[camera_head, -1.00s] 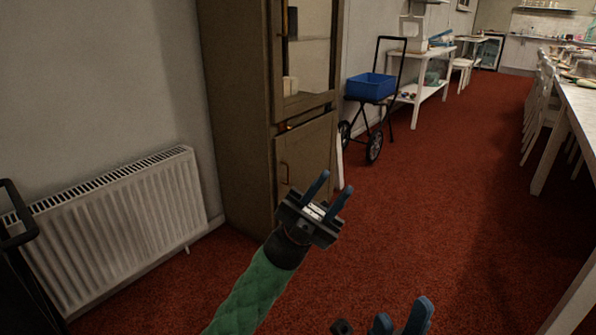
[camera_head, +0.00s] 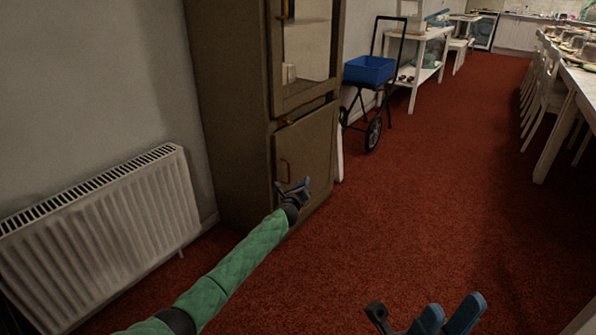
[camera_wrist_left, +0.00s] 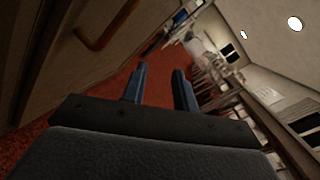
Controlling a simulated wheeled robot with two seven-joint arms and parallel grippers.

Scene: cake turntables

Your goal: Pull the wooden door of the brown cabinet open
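The brown cabinet (camera_head: 228,110) stands against the wall in the head view. Its lower wooden door (camera_head: 312,150) looks shut and has a slim vertical handle (camera_head: 284,172) near its left edge. My left gripper (camera_head: 292,184) is open and empty, in front of the lower door by the handle's bottom end. In the left wrist view, a curved orange-brown handle (camera_wrist_left: 105,27) lies to the upper left, outside the two blue fingers (camera_wrist_left: 160,85). Whether the gripper touches the door cannot be told. My right gripper (camera_head: 448,314) is open and empty at the bottom edge, away from the cabinet.
A white radiator (camera_head: 105,235) stands left of the cabinet. A black trolley with a blue crate (camera_head: 369,70) is behind it on the right. A long white table (camera_head: 578,82) with chairs lines the far right. Red carpet (camera_head: 430,190) is clear between.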

